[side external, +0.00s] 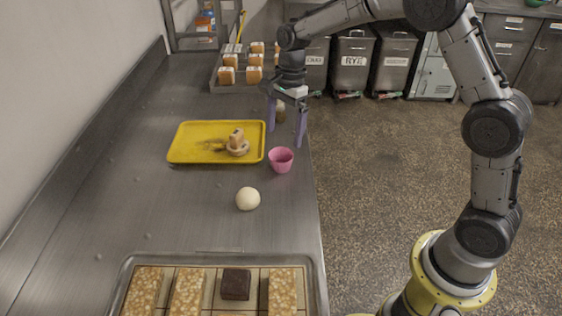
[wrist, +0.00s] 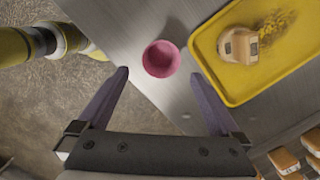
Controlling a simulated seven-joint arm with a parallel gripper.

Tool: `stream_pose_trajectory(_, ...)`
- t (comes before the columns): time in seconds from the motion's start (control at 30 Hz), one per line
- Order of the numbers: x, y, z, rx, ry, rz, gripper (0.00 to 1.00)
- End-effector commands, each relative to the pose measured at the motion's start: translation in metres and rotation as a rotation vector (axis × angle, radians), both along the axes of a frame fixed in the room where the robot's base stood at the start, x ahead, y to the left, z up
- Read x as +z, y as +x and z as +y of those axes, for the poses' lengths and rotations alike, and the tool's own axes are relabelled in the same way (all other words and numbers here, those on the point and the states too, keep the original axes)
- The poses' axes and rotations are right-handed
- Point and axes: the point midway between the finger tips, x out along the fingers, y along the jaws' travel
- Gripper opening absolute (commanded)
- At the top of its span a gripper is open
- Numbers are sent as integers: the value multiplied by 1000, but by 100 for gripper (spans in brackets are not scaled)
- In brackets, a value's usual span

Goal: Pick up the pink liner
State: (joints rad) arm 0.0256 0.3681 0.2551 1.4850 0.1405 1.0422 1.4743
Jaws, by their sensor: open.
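The pink liner (side external: 281,160) is a small cup standing on the steel counter, just right of the yellow tray, near the counter's right edge. In the wrist view the pink liner (wrist: 161,59) lies beyond my fingertips, its open top facing the camera. My gripper (side external: 286,137) is open, with two purple fingers pointing down, above and behind the liner in the side view. In the wrist view my gripper (wrist: 161,73) shows its fingers spread wide with nothing between them. They appear apart from the liner.
A yellow tray (side external: 185,151) holds a small stamp-like item (side external: 237,142) and brown crumbs. A pale dough ball (side external: 248,198) sits nearer the front. A rack of small loaves (side external: 228,75) stands behind. A tray of bars (side external: 212,310) lies at the front. The floor drops away right.

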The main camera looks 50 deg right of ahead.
Motion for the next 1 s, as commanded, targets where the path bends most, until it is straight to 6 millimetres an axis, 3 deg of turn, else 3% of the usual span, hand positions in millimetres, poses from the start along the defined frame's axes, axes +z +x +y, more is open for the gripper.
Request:
stream_pose_trajectory(0.1, -18, 0, 3, 1, 0, 2, 100)
stream_pose_trajectory(0.37, -36, 0, 5, 1, 0, 1, 100)
stream_pose_trajectory(0.63, -72, 1, 9, 0, 0, 3, 100)
stream_pose_trajectory(0.97, -80, 2, 10, 1, 0, -2, 100)
stream_pose_trajectory(1.0, -80, 2, 10, 1, 0, -1, 96)
